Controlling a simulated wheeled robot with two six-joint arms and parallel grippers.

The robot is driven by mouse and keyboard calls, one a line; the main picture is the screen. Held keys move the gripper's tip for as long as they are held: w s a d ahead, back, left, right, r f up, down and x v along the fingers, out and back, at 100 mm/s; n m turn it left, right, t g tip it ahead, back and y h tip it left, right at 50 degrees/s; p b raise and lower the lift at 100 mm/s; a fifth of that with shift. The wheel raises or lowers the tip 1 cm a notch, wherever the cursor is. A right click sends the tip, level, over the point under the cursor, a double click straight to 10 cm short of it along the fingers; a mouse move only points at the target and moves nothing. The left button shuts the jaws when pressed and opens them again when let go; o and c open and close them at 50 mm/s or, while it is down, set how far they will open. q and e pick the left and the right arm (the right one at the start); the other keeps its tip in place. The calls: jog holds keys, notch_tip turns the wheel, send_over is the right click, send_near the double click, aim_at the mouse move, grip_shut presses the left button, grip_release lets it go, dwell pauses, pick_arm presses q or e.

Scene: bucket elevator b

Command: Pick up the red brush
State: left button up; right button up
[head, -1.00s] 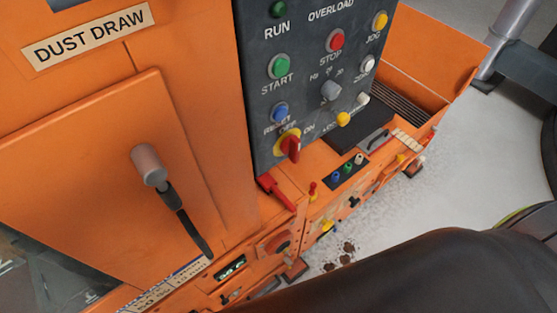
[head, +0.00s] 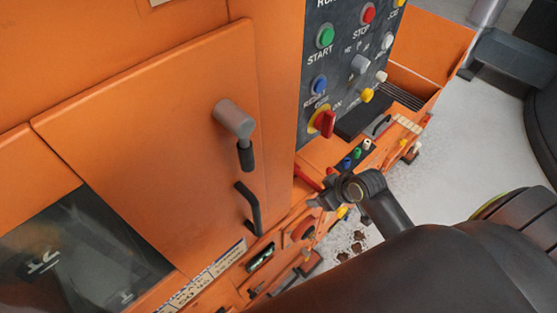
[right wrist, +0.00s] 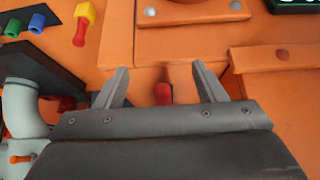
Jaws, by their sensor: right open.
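The red brush (head: 307,178) appears as a narrow red piece on the orange ledge at the foot of the control panel in the head view, partly hidden by my right gripper. My right gripper (head: 322,201) is just in front of it, above the ledge. In the right wrist view, the right gripper (right wrist: 160,70) is open with its two fingers apart. A red end (right wrist: 162,93) shows between the fingers, close to the gripper body; I cannot tell for sure that it is the brush. My left gripper is not in view.
The control panel (head: 345,75) with buttons and a red rotary switch (head: 323,122) stands beside the ledge. An orange door (head: 150,130) with a handle (head: 248,208) is on the left. Coloured knobs (head: 356,153) sit on the ledge to the right.

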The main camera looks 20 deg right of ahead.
aim_at(308, 179)
jog(key=w, duration=0.2)
jog(key=w+a, duration=0.1)
jog(key=w, duration=0.1)
jog(key=w+a, duration=0.1)
jog(key=w, duration=0.1)
jog(key=shift+a+r+p, duration=0.1)
jog(key=shift+p, duration=0.3)
jog(key=w, duration=0.2)
jog(key=w+a, duration=0.2)
jog(key=w, duration=0.1)
jog(key=shift+w+p, duration=0.3)
jog(key=shift+p, duration=0.05)
jog(key=shift+w+f, duration=0.1)
jog(key=shift+f, duration=0.4)
jog(key=c, duration=1.2)
jog(key=shift+r+p, duration=0.15)
jog(key=shift+p, duration=0.2)
jog(key=shift+c, duration=0.2)
